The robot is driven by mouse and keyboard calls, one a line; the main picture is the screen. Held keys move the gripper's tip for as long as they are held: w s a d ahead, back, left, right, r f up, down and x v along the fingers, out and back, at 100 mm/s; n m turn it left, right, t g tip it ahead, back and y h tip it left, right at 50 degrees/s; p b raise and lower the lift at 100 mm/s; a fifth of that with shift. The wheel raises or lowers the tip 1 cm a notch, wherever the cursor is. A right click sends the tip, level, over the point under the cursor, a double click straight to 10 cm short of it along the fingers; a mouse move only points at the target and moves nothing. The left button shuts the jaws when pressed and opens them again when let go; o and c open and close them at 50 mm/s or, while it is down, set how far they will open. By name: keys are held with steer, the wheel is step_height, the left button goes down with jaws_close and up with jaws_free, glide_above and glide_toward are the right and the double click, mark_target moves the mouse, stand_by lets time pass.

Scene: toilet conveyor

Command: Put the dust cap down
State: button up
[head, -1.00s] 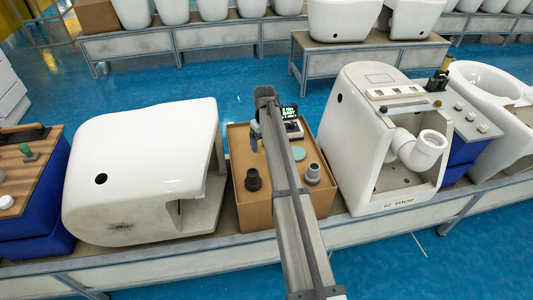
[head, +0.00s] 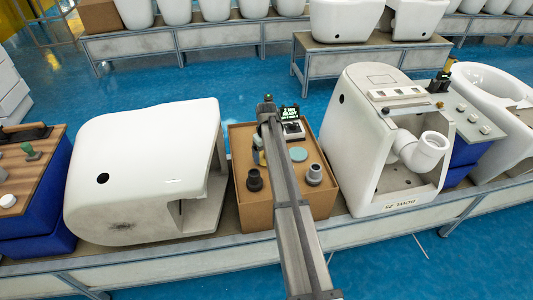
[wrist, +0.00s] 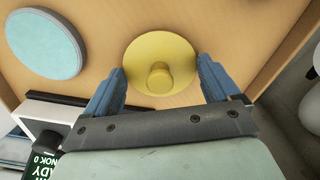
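The dust cap (wrist: 160,50) is a yellow disc with a round knob at its middle. In the wrist view it appears to lie on the tan surface of the brown box, its knob facing my camera. My gripper (wrist: 160,72) is open, with its two blue fingers apart at the left and right of the cap and well clear of the knob. Whether a fingertip touches the rim I cannot tell.
In the box are a teal disc (head: 298,154), a dark fitting (head: 254,180), a grey fitting (head: 314,173) and a device with a lit display (head: 291,116). White toilet bodies stand at the left (head: 140,165) and right (head: 365,120) of the box.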

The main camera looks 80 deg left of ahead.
steer(key=shift+o, duration=0.8)
step_height(320, 180, up, 12)
steer(key=shift+r, duration=0.2)
